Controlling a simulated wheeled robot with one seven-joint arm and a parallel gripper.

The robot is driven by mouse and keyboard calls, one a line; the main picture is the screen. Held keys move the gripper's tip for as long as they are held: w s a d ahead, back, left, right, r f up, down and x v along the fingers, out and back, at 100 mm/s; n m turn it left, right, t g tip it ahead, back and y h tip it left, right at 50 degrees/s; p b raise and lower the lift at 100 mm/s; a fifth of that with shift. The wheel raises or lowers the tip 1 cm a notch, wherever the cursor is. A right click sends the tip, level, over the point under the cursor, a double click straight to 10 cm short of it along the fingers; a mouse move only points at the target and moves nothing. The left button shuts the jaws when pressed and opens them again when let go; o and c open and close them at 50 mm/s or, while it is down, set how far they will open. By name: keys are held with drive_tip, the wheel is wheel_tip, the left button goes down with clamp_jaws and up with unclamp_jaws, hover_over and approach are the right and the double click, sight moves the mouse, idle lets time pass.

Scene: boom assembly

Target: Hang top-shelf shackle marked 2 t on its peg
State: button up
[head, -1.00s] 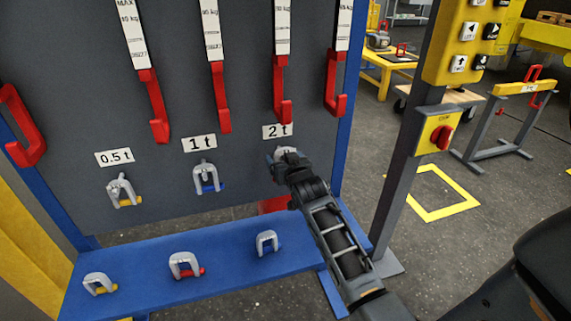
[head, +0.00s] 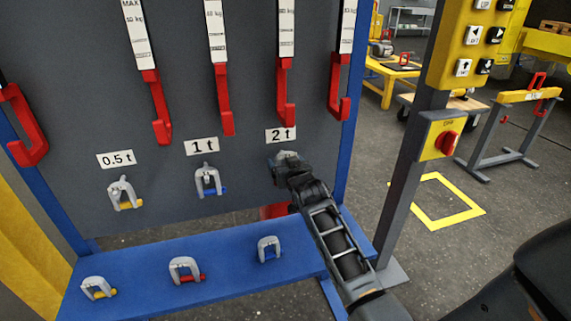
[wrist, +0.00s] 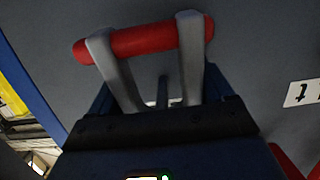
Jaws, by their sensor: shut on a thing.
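My gripper (head: 287,163) is at the board just below the 2 t label (head: 281,134). It is shut on a grey shackle with a red pin. The shackle (head: 286,155) is mostly hidden by my gripper in the head view. In the wrist view the shackle (wrist: 193,55) shows both grey legs, with the red pin across their ends. The gripper (wrist: 160,105) shows dark below it. A thin dark rod, perhaps the peg, shows between the legs, but I cannot tell whether the shackle rests on it.
Shackles hang under the 0.5 t label (head: 116,160) and the 1 t label (head: 202,146). The blue shelf (head: 225,262) below carries three more shackles. Red hooks (head: 286,105) hang just above the labels. A grey post (head: 405,180) with a switch box stands at right.

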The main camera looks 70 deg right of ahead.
drive_tip(key=shift+f, duration=0.4)
drive_tip(key=o, duration=1.4)
drive_tip(key=shift+r+v, duration=0.2)
drive_tip(key=shift+v, duration=1.8)
drive_tip(key=shift+r+v, duration=0.2)
drive_tip(key=shift+v, duration=1.8)
drive_tip(key=s+a+f+n+t+y, duration=0.2)
drive_tip(key=s+a+y, duration=0.15)
drive_tip(key=a, duration=0.95)
drive_tip(key=s+a+f+n+t+y, duration=0.1)
drive_tip(key=s+a+n+y, duration=0.3)
drive_tip(key=a, duration=0.9)
drive_tip(key=s+a+r+n+y, duration=0.1)
drive_tip(key=s+a+r, duration=0.2)
drive_tip(key=s+a, duration=0.1)
drive_tip(key=s+a+r+n+t+y, duration=0.1)
drive_tip(key=s+a+r+y, duration=0.1)
drive_tip(key=s, duration=0.5)
drive_tip(key=s+a+r+n+y, duration=0.1)
drive_tip(key=s+a+r, duration=0.3)
drive_tip(key=s+a, duration=0.1)
drive_tip(key=shift+s+a+r+n+y, duration=0.2)
drive_tip(key=shift+s+a+n+y, duration=0.15)
drive_tip(key=shift+a, duration=0.25)
